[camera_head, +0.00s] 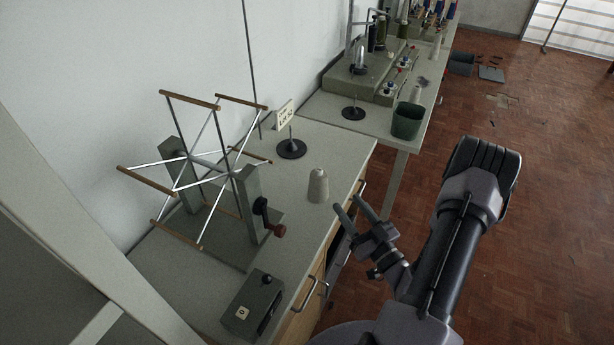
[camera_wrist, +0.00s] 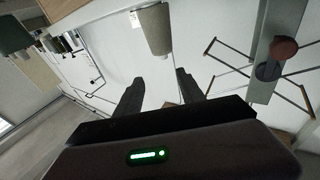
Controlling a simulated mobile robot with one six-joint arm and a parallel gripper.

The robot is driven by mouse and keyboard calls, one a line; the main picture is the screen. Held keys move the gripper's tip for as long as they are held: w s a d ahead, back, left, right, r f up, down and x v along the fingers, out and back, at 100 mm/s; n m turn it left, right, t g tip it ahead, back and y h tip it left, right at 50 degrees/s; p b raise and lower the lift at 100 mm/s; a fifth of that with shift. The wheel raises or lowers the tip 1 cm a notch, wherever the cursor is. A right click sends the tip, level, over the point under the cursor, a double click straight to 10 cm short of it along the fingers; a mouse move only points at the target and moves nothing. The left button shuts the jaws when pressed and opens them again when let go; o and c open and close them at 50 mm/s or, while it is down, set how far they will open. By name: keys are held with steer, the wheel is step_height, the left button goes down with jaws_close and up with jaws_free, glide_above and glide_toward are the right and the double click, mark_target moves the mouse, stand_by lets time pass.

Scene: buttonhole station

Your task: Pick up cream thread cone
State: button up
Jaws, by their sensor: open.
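The cream thread cone (camera_head: 318,186) stands upright on the grey worktop, near its right edge. It also shows in the wrist view (camera_wrist: 153,29), at the top, ahead of the space between my fingers. My gripper (camera_head: 349,209) is open and empty, just right of the cone and apart from it. In the wrist view both dark fingers of my gripper (camera_wrist: 160,82) are spread, with nothing between them.
A skein winder (camera_head: 205,165) with wooden bars stands left of the cone. A black spindle base (camera_head: 291,149) and a small sign (camera_head: 284,114) are behind it. A switch box (camera_head: 252,305) sits in front. A green bin (camera_head: 407,121) stands on the farther bench.

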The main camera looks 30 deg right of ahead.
mark_target(320, 175)
steer(key=w, duration=0.3)
steer(key=w+r, duration=0.1)
steer(key=w, duration=0.2)
steer(key=w+b, duration=0.1)
steer(key=w, duration=0.2)
steer(key=shift+r, duration=0.2)
steer(key=w+b, duration=0.1)
steer(key=w, duration=0.3)
steer(key=shift+w+a, duration=0.1)
steer(key=shift+w, duration=0.3)
steer(key=shift+w+r, duration=0.1)
steer(key=shift+w, duration=0.15)
jaws_close()
steer(key=shift+s+a+f, duration=0.1)
steer(key=shift+s+f, duration=0.1)
